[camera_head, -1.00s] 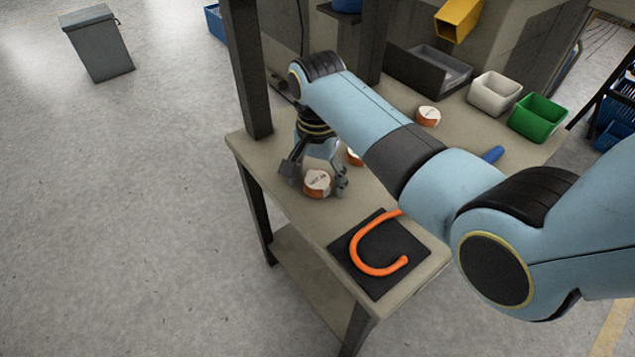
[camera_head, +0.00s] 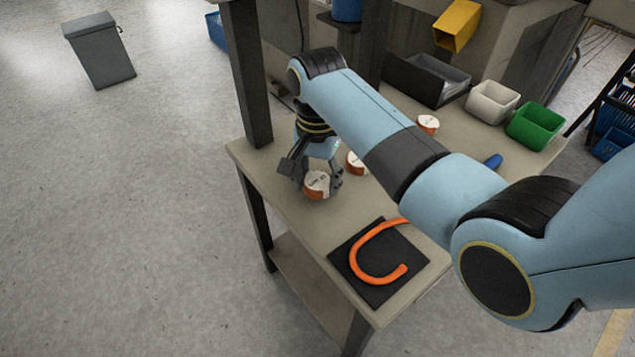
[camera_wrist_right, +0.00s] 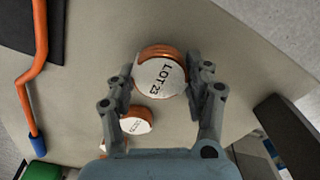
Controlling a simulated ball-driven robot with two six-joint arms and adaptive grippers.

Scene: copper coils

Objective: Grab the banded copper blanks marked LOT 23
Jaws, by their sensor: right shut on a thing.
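The banded copper blanks (camera_head: 317,185) are a short copper-coloured roll with a white round label on top, near the table's left edge. In the right wrist view the label on these blanks (camera_wrist_right: 161,78) reads LOT 23. My right gripper (camera_head: 321,182) reaches down over them, with one finger on each side. In the right wrist view my right gripper (camera_wrist_right: 160,80) is shut on the roll, which sits upright between the fingertips. I cannot tell if it is clear of the tabletop. My left gripper is not in view.
A second labelled copper roll (camera_head: 355,163) stands close behind, and a third (camera_head: 428,124) farther back; their labels are unreadable. A black mat (camera_head: 352,270) with an orange hooked bar (camera_head: 357,258) lies at the front. White (camera_head: 492,101) and green (camera_head: 535,122) bins stand at the back right.

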